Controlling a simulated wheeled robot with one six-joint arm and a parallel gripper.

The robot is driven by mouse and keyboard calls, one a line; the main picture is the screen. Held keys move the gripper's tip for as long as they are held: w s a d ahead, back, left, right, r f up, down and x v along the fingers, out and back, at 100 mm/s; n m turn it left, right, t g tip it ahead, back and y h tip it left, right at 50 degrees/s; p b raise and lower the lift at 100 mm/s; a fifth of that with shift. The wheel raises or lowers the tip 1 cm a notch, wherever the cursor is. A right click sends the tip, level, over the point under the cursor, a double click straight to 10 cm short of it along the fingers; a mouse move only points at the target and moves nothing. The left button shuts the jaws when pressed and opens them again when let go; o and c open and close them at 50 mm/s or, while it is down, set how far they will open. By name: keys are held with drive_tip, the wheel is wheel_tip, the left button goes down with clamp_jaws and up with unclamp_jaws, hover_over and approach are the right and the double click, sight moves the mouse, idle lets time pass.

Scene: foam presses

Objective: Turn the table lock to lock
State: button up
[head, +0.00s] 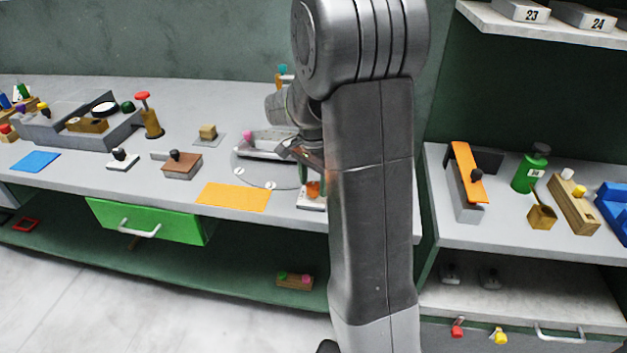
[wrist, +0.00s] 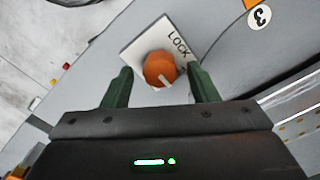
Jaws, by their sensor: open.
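The table lock is an orange knob (wrist: 158,69) on a white plate (wrist: 135,51) marked LOCK, seen in the wrist view. A pale mark shows on the knob's lower part, away from the word LOCK. In the head view the orange knob (head: 313,188) sits near the table's front edge, partly hidden by my arm. My gripper (wrist: 160,70) is open, with one green finger at each side of the knob in the wrist view. I cannot tell whether either finger touches it. The right finger covers part of the plate's edge.
A round turntable (head: 247,172) with a grey tray (head: 262,152) lies left of the lock. The table's front edge runs close to the plate.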

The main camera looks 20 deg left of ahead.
drive_tip(key=c, duration=1)
drive_tip(key=shift+n, duration=0.3)
drive_tip(key=n+p, duration=0.1)
drive_tip(key=n, duration=0.2)
drive_tip(key=shift+r+n, duration=0.1)
drive_tip(key=shift+n, duration=0.3)
drive_tip(key=n+p, duration=0.1)
drive_tip(key=n, duration=0.3)
drive_tip(key=shift+n, duration=0.3)
drive_tip(key=n, duration=0.4)
drive_tip(key=shift+a+p, duration=0.1)
drive_tip(key=shift+p, duration=0.2)
drive_tip(key=shift+n, duration=2.4)
